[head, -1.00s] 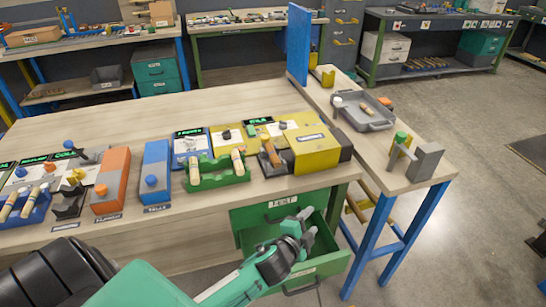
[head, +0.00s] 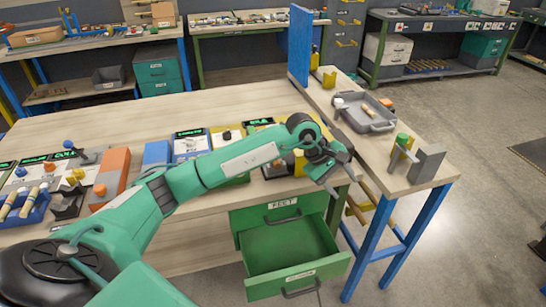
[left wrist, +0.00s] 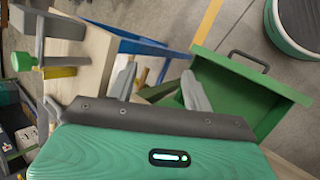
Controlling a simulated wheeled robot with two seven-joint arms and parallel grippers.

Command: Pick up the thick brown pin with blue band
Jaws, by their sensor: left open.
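I cannot make out a thick brown pin with a blue band in either view. Pale pins (head: 28,206) stand in a blue rack (head: 38,216) at the far left of the bench in the head view. A green rack (head: 236,181) is mostly hidden behind my left arm. My left gripper (head: 341,181) is open, above the bench's front right corner and the open green drawer (head: 285,284). In the left wrist view, its two grey fingers stand apart with nothing gripped between them (left wrist: 158,68). My right gripper is not in view.
The open drawer looks empty inside. A side bench at the right carries a grey tray (head: 371,124), a grey block (head: 427,163) and a green-topped part (head: 402,141). A blue upright panel (head: 299,45) stands at its back.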

